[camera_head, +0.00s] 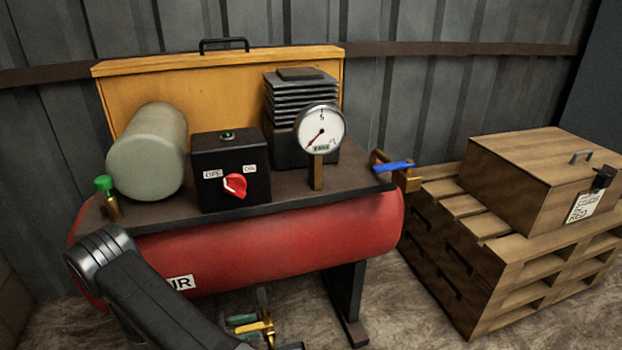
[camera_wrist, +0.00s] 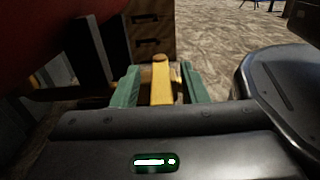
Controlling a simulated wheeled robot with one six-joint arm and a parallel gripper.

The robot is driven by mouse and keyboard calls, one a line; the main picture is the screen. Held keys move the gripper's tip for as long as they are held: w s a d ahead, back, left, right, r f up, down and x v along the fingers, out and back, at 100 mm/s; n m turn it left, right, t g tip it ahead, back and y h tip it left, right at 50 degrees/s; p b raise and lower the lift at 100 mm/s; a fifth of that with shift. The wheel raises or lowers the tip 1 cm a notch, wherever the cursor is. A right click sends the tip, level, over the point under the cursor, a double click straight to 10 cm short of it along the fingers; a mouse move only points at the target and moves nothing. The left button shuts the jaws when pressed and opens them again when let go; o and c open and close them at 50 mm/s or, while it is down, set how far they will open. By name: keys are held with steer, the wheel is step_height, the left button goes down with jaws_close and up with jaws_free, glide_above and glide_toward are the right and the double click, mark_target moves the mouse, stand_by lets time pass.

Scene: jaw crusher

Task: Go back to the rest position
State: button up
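My gripper (camera_wrist: 160,92) has two green fingertips, which stand apart in the wrist view. A brass-yellow fitting (camera_wrist: 161,78) with a rounded end lies between them, with a narrow gap showing on each side. In the head view my gripper (camera_head: 246,329) is low, under the red air tank (camera_head: 300,240), with the brass fitting (camera_head: 258,327) by its fingertips. My dark arm comes in at the lower left and covers part of the tank. Where the fitting joins the tank is hidden.
The tank's black leg (camera_head: 345,300) is right of my gripper. A pallet stack (camera_head: 480,265) with a wooden box (camera_head: 540,175) stands at right.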

stand_by(0.4)
steer(key=p+v, duration=0.3)
steer(key=v, duration=1.1)
steer(key=b+x, duration=0.3)
steer(key=x, duration=1)
steer(key=shift+w+d+f, duration=0.1)
steer(key=shift+d, duration=0.3)
steer(key=shift+d+t, duration=0.25)
steer(key=shift+t, duration=0.05)
steer(key=shift+s+n+t+y, duration=0.3)
steer(key=shift+n+t+y, duration=0.2)
steer(key=shift+n+t, duration=0.35)
steer(key=shift+s, duration=0.1)
